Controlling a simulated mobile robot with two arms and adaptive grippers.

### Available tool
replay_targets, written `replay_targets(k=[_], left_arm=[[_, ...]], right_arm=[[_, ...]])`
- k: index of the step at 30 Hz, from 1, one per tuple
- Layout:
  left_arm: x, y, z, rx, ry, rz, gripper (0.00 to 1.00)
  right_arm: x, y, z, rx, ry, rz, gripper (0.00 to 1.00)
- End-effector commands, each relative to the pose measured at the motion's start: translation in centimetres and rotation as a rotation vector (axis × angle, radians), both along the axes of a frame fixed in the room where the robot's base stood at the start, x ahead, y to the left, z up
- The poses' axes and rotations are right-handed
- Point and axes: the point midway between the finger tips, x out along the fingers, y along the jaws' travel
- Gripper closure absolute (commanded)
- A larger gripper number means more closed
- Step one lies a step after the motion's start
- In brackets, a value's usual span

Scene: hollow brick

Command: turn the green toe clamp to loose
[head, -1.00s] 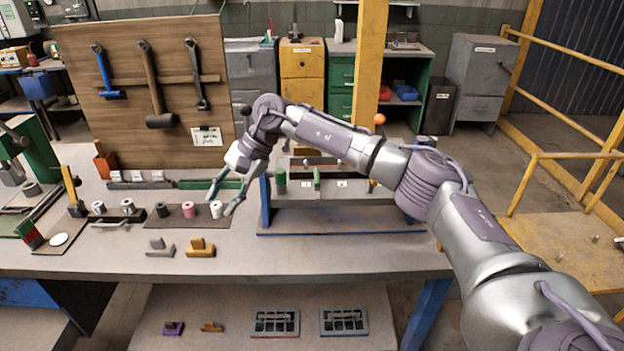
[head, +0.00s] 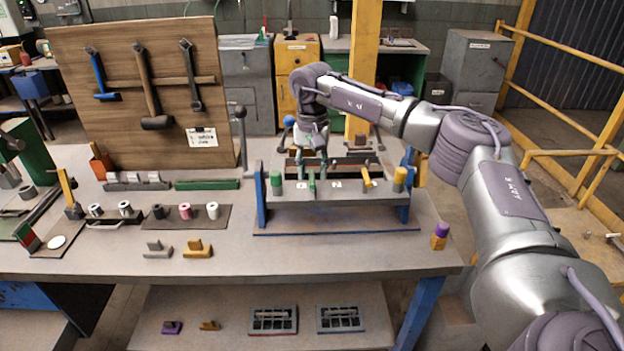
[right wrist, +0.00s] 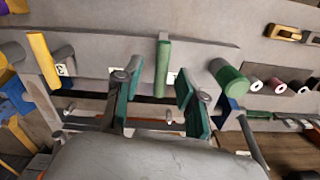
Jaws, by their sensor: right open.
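The green toe clamp (head: 311,184) is a narrow upright green bar on the front of the grey fixture (head: 345,193), left of its middle. In the right wrist view the green bar (right wrist: 162,68) stands ahead of the gap between my fingers, apparently untouched. My right gripper (head: 312,168) is open, pointing down just above and behind the bar. Its two teal-padded fingers (right wrist: 160,100) are spread apart with nothing held between them. A green cylinder (head: 276,186) is left of the bar. My left gripper is not in view.
A yellow clamp bar (head: 367,178) and a yellow cylinder (head: 399,179) are on the fixture's right side. Blue uprights (head: 261,197) flank it. Ball-topped posts stand behind.

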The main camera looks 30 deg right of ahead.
Motion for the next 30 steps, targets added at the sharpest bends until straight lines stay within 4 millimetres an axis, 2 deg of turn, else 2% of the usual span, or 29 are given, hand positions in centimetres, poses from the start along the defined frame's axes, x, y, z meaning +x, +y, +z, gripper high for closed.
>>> replay_targets(k=[3,7,18,26,30], left_arm=[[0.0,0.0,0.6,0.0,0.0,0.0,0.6],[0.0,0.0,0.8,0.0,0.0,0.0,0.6],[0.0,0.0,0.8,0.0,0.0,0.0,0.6],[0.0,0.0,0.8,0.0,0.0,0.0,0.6],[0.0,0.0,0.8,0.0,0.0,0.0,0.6]], right_arm=[[0.0,0.0,-1.7,0.0,0.001,0.0,0.6],[0.0,0.0,-3.0,0.001,0.001,0.0,0.6],[0.0,0.1,-3.7,0.001,-0.002,0.0,0.6],[0.0,0.1,-3.7,0.001,-0.001,0.0,1.0],[0.0,0.1,-3.7,0.001,-0.001,0.0,1.0]])
